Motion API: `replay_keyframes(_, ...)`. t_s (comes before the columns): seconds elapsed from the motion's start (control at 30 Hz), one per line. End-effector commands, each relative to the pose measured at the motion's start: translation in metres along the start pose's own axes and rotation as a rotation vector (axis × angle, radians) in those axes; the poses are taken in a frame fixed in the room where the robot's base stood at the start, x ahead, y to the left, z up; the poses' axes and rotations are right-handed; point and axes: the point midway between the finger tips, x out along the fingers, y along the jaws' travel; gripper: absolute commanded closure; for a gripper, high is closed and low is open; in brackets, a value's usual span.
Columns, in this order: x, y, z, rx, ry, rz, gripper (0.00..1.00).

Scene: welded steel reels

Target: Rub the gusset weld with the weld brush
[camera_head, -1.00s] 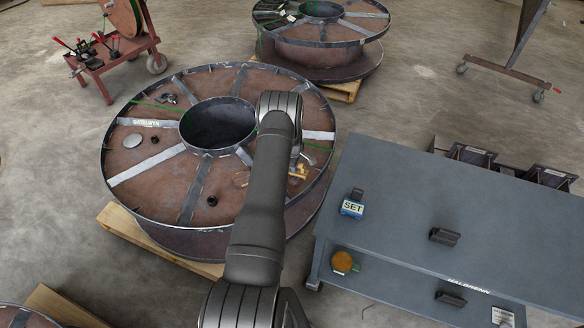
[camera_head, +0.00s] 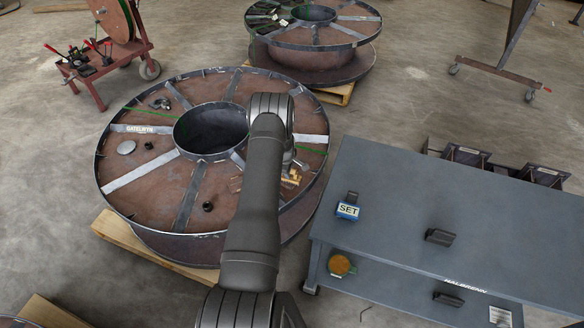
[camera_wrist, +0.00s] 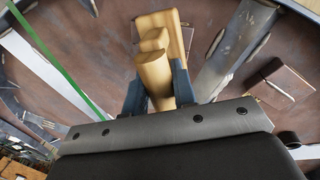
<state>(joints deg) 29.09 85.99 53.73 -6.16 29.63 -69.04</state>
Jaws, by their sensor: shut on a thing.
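My gripper (camera_wrist: 158,88) is shut on the weld brush (camera_wrist: 155,62), whose pale wooden body sticks up between the dark fingers in the wrist view. In the head view the brush (camera_head: 291,176) shows as a small yellowish patch beside my arm, over the right part of the near reel (camera_head: 123,205). My arm hides most of the gripper there. A small brown plate with a bright edge (camera_wrist: 283,82) stands to the right of the brush in the wrist view; I cannot tell whether it is the gusset. The bristles are hidden, so contact with a weld cannot be seen.
Steel spokes radiate from the reel's open hub (camera_head: 210,132). A green line (camera_wrist: 58,62) crosses the reel. A grey bench (camera_head: 430,215) stands close at right, with a SET box (camera_head: 347,211) and dark blocks. A second reel (camera_head: 315,60) stands behind.

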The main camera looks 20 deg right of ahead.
Motion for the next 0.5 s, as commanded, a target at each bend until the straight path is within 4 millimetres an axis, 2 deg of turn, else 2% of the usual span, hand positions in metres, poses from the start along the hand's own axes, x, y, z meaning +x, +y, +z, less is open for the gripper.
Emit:
replay_keyframes(0.27,-0.005,-0.023,-0.008,-0.002,-0.001,-0.001,1.00)
replay_keyframes(0.33,-0.012,-0.019,-0.008,0.000,0.000,0.003,1.00)
replay_keyframes(0.4,-0.031,-0.015,-0.008,0.000,0.000,0.004,1.00)
replay_keyframes(0.5,-0.037,-0.015,-0.008,0.000,0.000,0.001,1.00)
